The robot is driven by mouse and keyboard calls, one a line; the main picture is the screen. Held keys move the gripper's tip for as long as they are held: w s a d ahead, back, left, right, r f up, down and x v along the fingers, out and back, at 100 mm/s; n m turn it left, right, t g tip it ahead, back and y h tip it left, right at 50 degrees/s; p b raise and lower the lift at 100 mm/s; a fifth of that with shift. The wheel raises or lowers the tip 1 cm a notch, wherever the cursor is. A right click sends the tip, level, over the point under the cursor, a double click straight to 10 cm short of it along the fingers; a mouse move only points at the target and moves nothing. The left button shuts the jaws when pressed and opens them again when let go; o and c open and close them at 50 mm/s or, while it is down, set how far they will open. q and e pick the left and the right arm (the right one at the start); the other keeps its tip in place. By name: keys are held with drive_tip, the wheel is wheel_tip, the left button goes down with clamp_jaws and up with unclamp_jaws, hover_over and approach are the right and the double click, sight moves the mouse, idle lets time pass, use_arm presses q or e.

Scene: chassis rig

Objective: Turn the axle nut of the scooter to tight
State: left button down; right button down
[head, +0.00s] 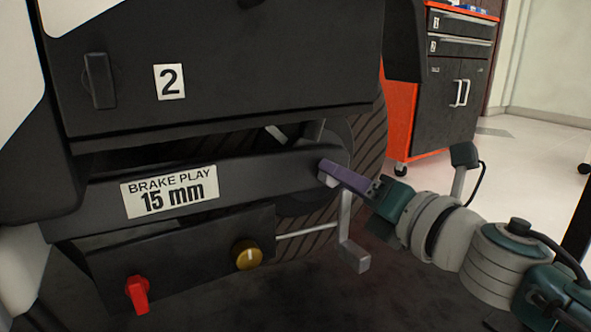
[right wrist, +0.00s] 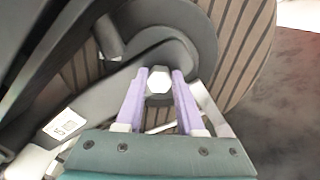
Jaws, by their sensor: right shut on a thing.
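The axle nut (right wrist: 159,82) is a pale hexagon at the end of the scooter's dark swing arm, in front of the wheel. My right gripper (right wrist: 158,88) has its purple fingers on both sides of the nut, shut on it. In the head view my right gripper (head: 326,172) reaches in from the right to the end of the arm, and its fingers hide most of the nut. The scooter (head: 240,75) is dark, with a striped wheel (head: 367,135) behind the arm. My left gripper is not in view.
A red lever (head: 137,294) and a brass knob (head: 247,255) sit on the lower panel. A "BRAKE PLAY 15 mm" label (head: 169,191) is on the swing arm. A metal bar with a foot (head: 353,256) hangs below my gripper. An orange and black cabinet (head: 445,90) stands behind.

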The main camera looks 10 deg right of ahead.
drive_tip(key=shift+f+m+p, duration=0.2)
drive_tip(key=shift+m+p, duration=1.1)
drive_tip(key=shift+m, duration=3.5)
drive_tip(key=shift+d, duration=0.1)
drive_tip(key=c, duration=0.5)
unclamp_jaws()
